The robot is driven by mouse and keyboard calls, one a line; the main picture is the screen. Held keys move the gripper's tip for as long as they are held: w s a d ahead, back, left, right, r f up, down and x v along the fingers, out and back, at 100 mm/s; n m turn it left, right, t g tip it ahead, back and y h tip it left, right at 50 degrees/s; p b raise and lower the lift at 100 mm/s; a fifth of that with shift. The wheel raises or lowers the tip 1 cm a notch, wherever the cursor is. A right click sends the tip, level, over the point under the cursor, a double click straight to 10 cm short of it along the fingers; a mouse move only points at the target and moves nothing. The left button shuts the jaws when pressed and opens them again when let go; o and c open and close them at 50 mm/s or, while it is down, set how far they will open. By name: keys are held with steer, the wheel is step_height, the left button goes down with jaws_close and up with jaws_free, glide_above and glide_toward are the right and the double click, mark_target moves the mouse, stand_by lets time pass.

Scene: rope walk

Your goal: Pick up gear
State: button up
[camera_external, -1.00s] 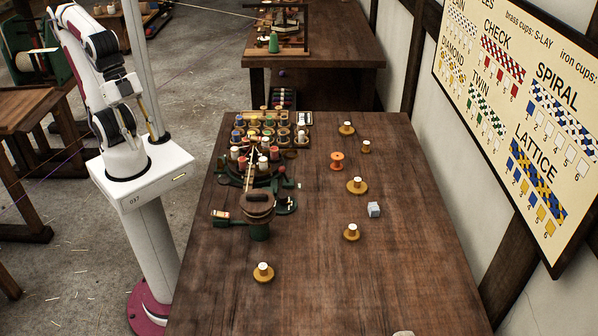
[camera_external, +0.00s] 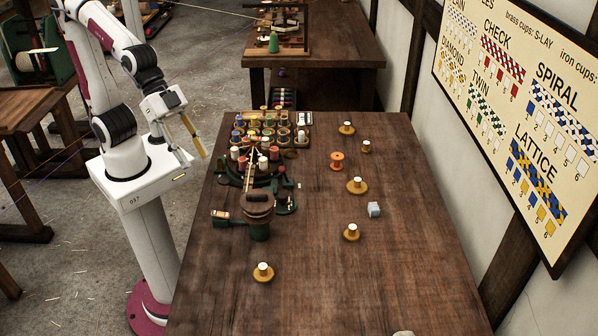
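I cannot make out a part that is clearly a gear. Several yellow-brown flanged pieces with white tops stand apart on the table: one at the front (camera_external: 263,272), one at right of centre (camera_external: 351,232), a wide one (camera_external: 357,186) and a smaller one at the back (camera_external: 346,128). An orange spool (camera_external: 337,160) stands among them. A green and brown braiding device (camera_external: 257,215) stands at the left of the table. My gripper (camera_external: 193,157) hangs beyond the table's left edge, pointing down, away from all these pieces. Its finger opening is too small to judge.
A rack of coloured bobbins (camera_external: 270,130) fills the back left of the table (camera_external: 320,290). The front and right of the table are mostly clear. A wall chart (camera_external: 525,110) hangs at the right.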

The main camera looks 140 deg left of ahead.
steer(key=w+a+f+n+t+y, duration=0.1)
steer(key=w+a+f+n+y, duration=0.1)
steer(key=w+a+f, duration=0.5)
steer(key=w+a+f+n+t+y, duration=0.1)
steer(key=w+a+f+n+y, duration=0.15)
steer(key=w+a, duration=0.9)
steer(key=n+g+y, duration=0.3)
steer(key=n+y, duration=0.2)
steer(key=y, duration=0.2)
glide_toward(355, 182)
steer(key=x, duration=0.3)
steer(key=shift+m+h, duration=0.25)
steer(key=shift+w+a, duration=0.1)
steer(key=shift+a, duration=0.05)
steer(key=shift+x, duration=1.2)
